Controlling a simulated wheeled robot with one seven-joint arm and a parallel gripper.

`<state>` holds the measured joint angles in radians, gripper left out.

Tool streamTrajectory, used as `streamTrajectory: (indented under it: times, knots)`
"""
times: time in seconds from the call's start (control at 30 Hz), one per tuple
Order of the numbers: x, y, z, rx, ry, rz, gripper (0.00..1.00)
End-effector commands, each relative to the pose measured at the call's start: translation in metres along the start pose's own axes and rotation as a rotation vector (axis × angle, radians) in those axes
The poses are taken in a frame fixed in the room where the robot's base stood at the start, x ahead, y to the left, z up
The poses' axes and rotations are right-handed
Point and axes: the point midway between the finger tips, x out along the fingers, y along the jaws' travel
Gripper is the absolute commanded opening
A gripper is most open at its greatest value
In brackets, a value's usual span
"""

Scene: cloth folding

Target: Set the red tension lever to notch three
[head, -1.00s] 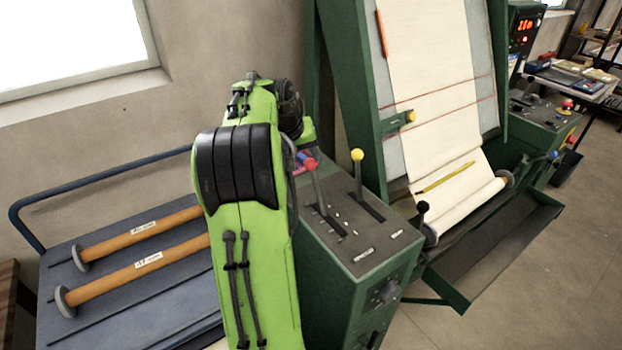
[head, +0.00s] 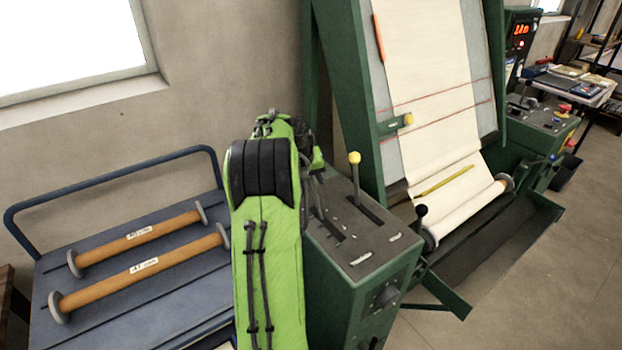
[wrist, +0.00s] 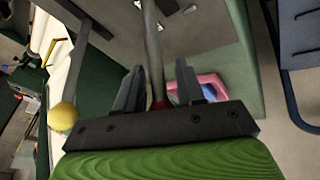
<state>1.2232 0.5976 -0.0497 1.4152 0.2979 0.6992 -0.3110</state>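The green control box (head: 340,262) carries two levers on its dark slotted top. The red lever's grey shaft (head: 318,203) shows in the head view, with its knob hidden behind my green arm. In the wrist view the shaft (wrist: 151,40) runs between my gripper's (wrist: 160,68) two dark fingers, with a bit of red (wrist: 161,105) low between them. The fingers stand apart, with a gap beside the shaft on the right; contact on the left is unclear. The notch marks cannot be read.
A yellow-knobbed lever (head: 354,158) stands close beside the red one; its knob (wrist: 62,116) is left of my fingers in the wrist view. A black-knobbed lever (head: 421,211) is at the box's right. A blue cart (head: 110,252) with wooden rollers stands left.

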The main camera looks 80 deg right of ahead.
Motion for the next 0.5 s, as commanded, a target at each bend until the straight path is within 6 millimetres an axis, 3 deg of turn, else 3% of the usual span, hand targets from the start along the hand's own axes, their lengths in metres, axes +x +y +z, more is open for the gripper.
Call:
streamTrajectory:
  times: [0.03,0.13,0.5]
  knots:
    - [-0.0003,0.0001,-0.0003,0.0,0.001,0.0,0.15]
    - [-0.0004,0.0001,-0.0003,0.0,0.001,0.0,0.0]
    - [-0.0028,0.0021,-0.0008,0.013,0.032,-0.008,0.0]
